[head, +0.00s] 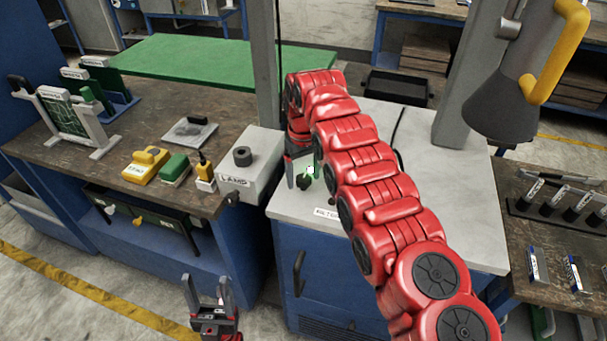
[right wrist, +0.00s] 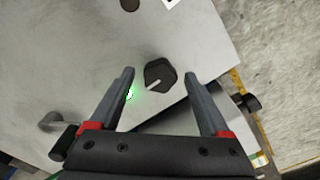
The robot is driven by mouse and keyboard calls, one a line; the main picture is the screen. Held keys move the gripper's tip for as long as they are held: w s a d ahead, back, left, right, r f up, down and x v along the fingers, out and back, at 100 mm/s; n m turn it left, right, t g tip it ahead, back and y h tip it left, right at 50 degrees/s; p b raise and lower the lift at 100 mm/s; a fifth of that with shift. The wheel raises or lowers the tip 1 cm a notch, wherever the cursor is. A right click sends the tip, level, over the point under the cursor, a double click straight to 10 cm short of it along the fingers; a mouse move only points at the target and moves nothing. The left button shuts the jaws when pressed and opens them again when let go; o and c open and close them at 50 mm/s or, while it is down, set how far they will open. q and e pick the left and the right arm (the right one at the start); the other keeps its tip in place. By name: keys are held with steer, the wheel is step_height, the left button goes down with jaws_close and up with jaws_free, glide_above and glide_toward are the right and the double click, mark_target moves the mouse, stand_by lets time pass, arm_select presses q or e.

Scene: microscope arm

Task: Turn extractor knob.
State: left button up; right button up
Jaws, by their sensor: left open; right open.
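The extractor knob (right wrist: 160,75) is black with a white pointer line, on a light grey top. In the right wrist view the pointer slants to the lower left. In the head view the knob (head: 303,183) is small and partly hidden by my right gripper (head: 303,172). My right gripper (right wrist: 159,73) is open, its fingertips on either side of the knob with a gap on each side. I cannot tell whether the tips reach down to the knob's height. My left gripper (head: 209,294) is open and empty, low in front of the left bench.
A small green light (right wrist: 130,95) glows beside the knob. A grey lamp box (head: 247,168) stands just left of the cabinet (head: 440,220). A grey hood with a yellow handle (head: 556,50) hangs at the upper right. The bench at left (head: 125,195) holds several tools.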

mark_target(304, 178)
step_height(304, 178, up, 5)
steer(key=p, duration=0.2)
steer(key=shift+p, duration=0.35)
step_height(304, 178, up, 12)
steer(key=p, duration=1.2)
steer(key=shift+r+p, duration=0.2)
steer(key=shift+p, duration=0.1)
